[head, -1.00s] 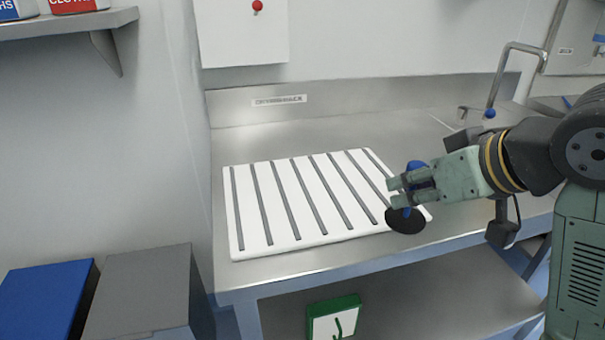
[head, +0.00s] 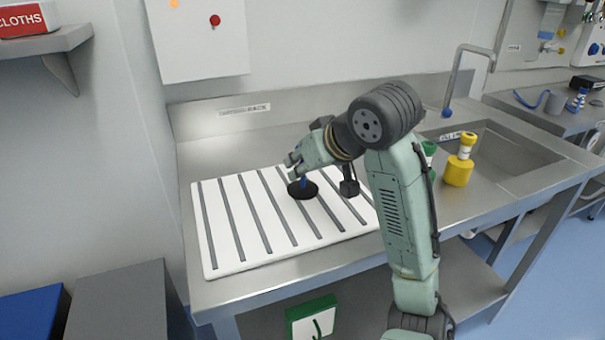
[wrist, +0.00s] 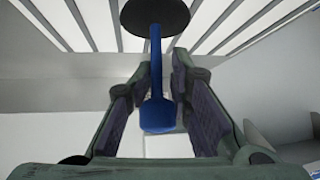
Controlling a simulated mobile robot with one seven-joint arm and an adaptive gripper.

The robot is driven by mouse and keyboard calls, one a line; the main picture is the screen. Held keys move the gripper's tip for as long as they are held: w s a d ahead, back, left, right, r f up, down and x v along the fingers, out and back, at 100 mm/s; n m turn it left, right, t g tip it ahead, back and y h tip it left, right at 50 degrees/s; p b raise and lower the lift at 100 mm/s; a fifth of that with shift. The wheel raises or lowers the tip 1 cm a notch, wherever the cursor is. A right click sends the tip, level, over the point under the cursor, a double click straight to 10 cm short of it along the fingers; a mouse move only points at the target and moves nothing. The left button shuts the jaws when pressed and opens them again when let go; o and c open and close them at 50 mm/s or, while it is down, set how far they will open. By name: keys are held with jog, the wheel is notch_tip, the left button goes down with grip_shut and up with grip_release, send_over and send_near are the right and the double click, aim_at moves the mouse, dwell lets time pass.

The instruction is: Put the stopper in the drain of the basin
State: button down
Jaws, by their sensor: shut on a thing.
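The stopper has a black disc (head: 302,190) and a blue handle, and shows over the right part of the white slatted board. My gripper (head: 293,163) is shut on the blue handle, with the disc hanging below. In the wrist view, the blue handle (wrist: 156,80) lies between the fingers of my gripper (wrist: 162,75), and the black disc (wrist: 155,18) is at the top. I cannot tell whether the disc touches the board. The steel basin (head: 505,150) is at the right, partly behind my arm. Its drain is not visible.
The white slatted board (head: 215,262) lies on the steel counter (head: 190,160). A yellow bottle (head: 459,168) and a green-topped one (head: 429,150) stand near the basin's left side. A tall faucet (head: 455,75) rises behind the basin. A wall shelf (head: 45,45) is at upper left.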

aim_at(304, 178)
jog(key=shift+f, duration=1.4)
jog(key=shift+f, duration=0.2)
jog(key=c, duration=1.4)
grip_release()
